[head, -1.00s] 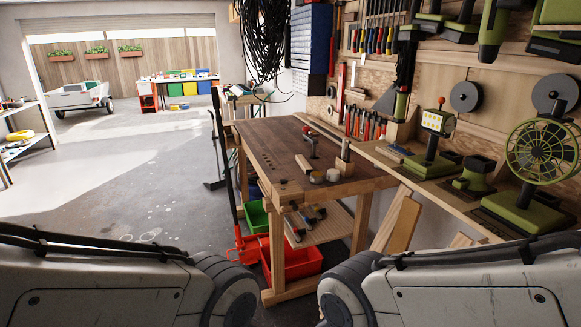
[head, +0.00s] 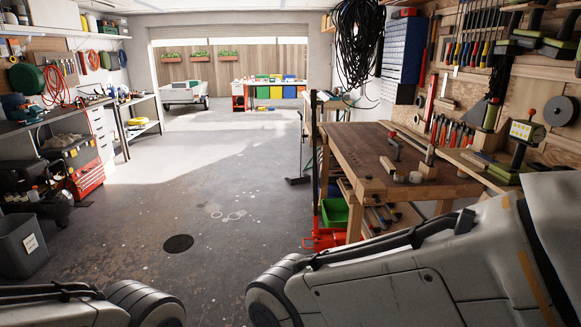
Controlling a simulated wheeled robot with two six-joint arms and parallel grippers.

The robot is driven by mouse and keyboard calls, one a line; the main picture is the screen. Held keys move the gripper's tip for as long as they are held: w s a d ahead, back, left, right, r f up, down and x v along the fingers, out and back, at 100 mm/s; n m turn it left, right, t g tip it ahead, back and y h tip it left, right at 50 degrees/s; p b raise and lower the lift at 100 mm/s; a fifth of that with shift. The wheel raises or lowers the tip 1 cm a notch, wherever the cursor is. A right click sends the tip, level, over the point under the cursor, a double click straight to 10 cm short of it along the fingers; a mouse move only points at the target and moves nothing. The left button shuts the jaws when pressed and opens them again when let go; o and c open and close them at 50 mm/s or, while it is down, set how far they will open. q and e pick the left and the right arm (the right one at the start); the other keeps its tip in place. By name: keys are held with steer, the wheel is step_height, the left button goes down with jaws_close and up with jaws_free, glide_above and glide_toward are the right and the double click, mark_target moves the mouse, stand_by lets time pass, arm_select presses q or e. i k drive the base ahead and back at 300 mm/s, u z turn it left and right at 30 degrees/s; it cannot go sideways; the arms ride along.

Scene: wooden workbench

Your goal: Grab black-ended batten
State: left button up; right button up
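The wooden workbench (head: 360,158) stands right of centre, with a dark brown top. Several small things lie on its top, among them a clamp with a red part (head: 394,147), an upright wooden block (head: 428,163) and two small round tins. Several short pieces with dark parts (head: 380,217) lie on its lower shelf; they are too small to tell whether one is a black-ended batten. I cannot pick out that batten for sure anywhere. Only links of my two arms show at the bottom of the view. Neither gripper is in the picture.
Open concrete floor (head: 225,225) lies left of the bench, with a dark round cover (head: 178,244) on it. A green bin (head: 334,213) and a red bin (head: 322,238) sit beneath the bench. A grey bin (head: 22,245) and a red tool chest (head: 85,170) stand at left.

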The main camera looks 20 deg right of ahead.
mark_target(390, 168)
steer(key=u, duration=0.05)
steer(key=i, duration=1.5)
steer(key=z, duration=0.5)
steer(key=i, duration=1.9)
steer(key=z, duration=0.6)
